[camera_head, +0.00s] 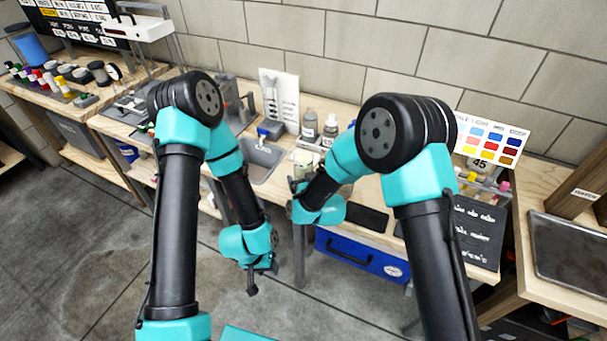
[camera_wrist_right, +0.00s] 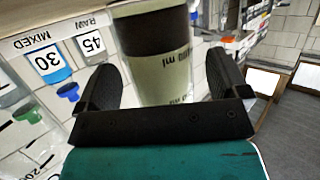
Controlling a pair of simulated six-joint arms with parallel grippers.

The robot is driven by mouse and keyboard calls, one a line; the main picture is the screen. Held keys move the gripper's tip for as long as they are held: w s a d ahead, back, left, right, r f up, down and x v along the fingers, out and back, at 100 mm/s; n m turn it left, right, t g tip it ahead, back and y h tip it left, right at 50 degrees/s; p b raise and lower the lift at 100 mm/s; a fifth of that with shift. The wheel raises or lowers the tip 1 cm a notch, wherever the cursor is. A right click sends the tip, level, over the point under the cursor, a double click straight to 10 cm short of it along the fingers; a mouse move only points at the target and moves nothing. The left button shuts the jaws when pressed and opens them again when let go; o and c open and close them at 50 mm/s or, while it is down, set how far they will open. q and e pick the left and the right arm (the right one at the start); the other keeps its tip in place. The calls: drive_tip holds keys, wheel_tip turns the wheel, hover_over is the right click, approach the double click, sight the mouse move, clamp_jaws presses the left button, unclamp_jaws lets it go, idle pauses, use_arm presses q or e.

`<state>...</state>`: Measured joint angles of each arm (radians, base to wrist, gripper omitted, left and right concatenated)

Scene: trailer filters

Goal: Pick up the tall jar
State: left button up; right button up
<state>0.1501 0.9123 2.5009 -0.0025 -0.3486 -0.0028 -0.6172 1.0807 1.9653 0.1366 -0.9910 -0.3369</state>
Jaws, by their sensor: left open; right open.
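A tall jar (camera_wrist_right: 160,72), pale green with a dark upper band and printed "ml" lettering, stands between the two fingers of my right gripper (camera_wrist_right: 164,88) in the right wrist view. The fingers are open, one on each side of it, and I cannot tell whether they touch it. In the head view my right gripper (camera_head: 296,194) is at the bench's front edge, partly hidden by its own arm. A pale vessel, possibly this jar, shows just behind it (camera_head: 303,157). My left gripper (camera_head: 252,284) is open and empty, hanging low in front of the bench.
Grey bottles (camera_head: 309,124) stand behind the right gripper. A sink (camera_head: 262,158) lies to their left. A blue case (camera_head: 360,257) is under the bench.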

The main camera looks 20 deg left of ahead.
sight(305, 171)
drive_tip(key=shift+c, duration=0.2)
drive_tip(key=c, duration=1.2)
drive_tip(key=shift+r, duration=0.3)
drive_tip(key=shift+c, duration=0.2)
drive_tip(key=shift+r, duration=1.45)
drive_tip(key=s+d, duration=0.2)
drive_tip(key=s, duration=0.5)
drive_tip(key=s+d+r, duration=0.1)
drive_tip(key=s+d, duration=0.1)
drive_tip(key=s, duration=0.6)
drive_tip(key=shift+r, duration=0.3)
drive_tip(key=shift+s+d, duration=0.1)
drive_tip(key=shift+s, duration=0.1)
